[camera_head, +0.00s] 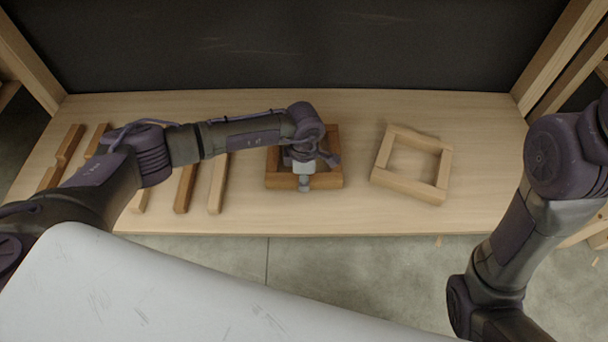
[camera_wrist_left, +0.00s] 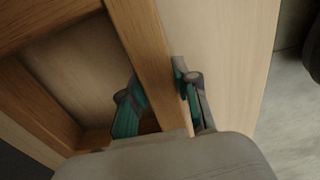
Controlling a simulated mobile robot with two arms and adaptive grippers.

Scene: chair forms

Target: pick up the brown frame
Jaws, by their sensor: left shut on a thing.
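The brown frame (camera_head: 328,182) is a square of darker wood lying on the table, left of a lighter frame. My left gripper (camera_head: 304,183) is over its front bar in the head view, and the wrist and arm hide part of the frame. In the left wrist view, the frame's bar (camera_wrist_left: 143,55) runs between the two fingers of my left gripper (camera_wrist_left: 160,102), one finger inside the frame and one outside. The gripper is shut on this bar. My right arm comes in at the right of the head view, but its gripper is out of view.
A light wooden frame (camera_head: 408,190) lies to the right on the wooden table (camera_head: 480,150). Several loose wooden bars, among them a brown one (camera_head: 185,188) and a light one (camera_head: 218,185), lie to the left. A dark panel (camera_head: 300,45) stands behind the table.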

